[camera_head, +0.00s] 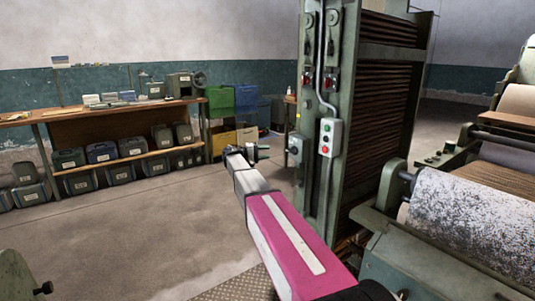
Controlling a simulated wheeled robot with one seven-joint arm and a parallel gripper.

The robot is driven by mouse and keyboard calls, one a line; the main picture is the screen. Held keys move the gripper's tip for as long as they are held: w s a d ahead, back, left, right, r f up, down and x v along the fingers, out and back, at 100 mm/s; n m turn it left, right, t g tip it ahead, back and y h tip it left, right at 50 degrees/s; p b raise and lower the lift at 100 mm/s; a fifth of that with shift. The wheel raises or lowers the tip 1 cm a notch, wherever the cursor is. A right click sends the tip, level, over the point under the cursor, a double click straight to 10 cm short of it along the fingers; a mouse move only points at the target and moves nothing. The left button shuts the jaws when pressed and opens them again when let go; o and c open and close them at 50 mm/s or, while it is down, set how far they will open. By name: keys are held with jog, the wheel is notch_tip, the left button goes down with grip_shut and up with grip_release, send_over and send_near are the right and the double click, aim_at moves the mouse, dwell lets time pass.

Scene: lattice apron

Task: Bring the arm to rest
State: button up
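My arm, magenta and white (290,240), reaches from the bottom of the view up toward the middle, stretched out over the open floor. My gripper (240,152) is the small dark part at its far end. It shows in front of the workbench's right end and the crates, apart from the tall green machine column at its right.
A workbench (118,112) with cases on its shelf stands along the back wall. Green and blue crates (222,101) are stacked beside it. A green machine column (325,110) with buttons stands close right of my arm. A large roller machine (470,222) fills the right. The left floor (130,235) is clear.

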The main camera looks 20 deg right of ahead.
jog(key=shift+s, duration=0.1)
jog(key=s+a+f+n+y, duration=0.2)
jog(key=s+f+y, duration=0.7)
jog(key=s+f, duration=1.05)
jog(key=s+a+f+y, duration=0.4)
jog(key=s+a, duration=0.1)
jog(key=s, duration=0.4)
jog(key=s+a+f+m+y, duration=0.1)
jog(key=s+a+f+y, duration=0.4)
jog(key=s, duration=0.3)
jog(key=shift+s+m+t, duration=0.3)
jog(key=shift+s, duration=0.1)
